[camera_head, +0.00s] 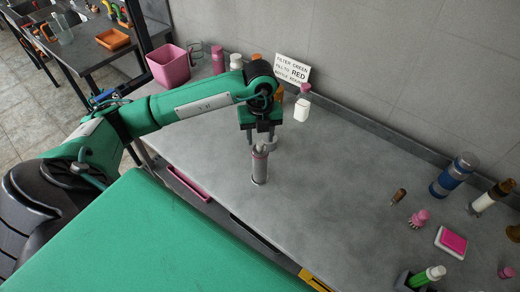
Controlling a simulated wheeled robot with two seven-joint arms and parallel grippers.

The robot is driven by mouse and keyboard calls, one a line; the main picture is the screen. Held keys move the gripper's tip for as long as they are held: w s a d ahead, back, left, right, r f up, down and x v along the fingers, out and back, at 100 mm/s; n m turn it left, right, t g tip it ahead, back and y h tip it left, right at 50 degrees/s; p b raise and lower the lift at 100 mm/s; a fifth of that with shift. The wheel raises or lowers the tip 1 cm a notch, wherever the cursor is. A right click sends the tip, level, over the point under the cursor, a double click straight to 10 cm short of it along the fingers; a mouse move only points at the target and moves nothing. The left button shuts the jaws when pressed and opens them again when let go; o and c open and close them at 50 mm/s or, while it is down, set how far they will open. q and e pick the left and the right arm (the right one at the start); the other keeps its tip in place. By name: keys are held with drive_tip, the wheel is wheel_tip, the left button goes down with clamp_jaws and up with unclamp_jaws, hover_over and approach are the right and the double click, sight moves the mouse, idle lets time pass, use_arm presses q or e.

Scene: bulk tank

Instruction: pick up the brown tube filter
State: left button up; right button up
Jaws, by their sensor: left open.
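My left gripper (261,140) points down over the middle of the counter (325,180), its two fingers apart. An upright grey tube-like cylinder (259,170) with a pinkish band near its top stands right below it. The fingertips are at about the height of its top; I cannot tell whether they touch it. It does not look clearly brown. A small brown cylindrical piece (399,196) lies on the counter to the right, well away from the gripper. I cannot tell for sure which of these is the brown tube filter. My right gripper is out of view.
A pink bin (168,66), bottles and a sign (291,70) stand along the back wall. The counter's middle right is clear.

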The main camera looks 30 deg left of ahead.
use_arm(q)
drive_tip(key=shift+f, duration=1.1)
clamp_jaws()
drive_tip(key=shift+r, duration=0.1)
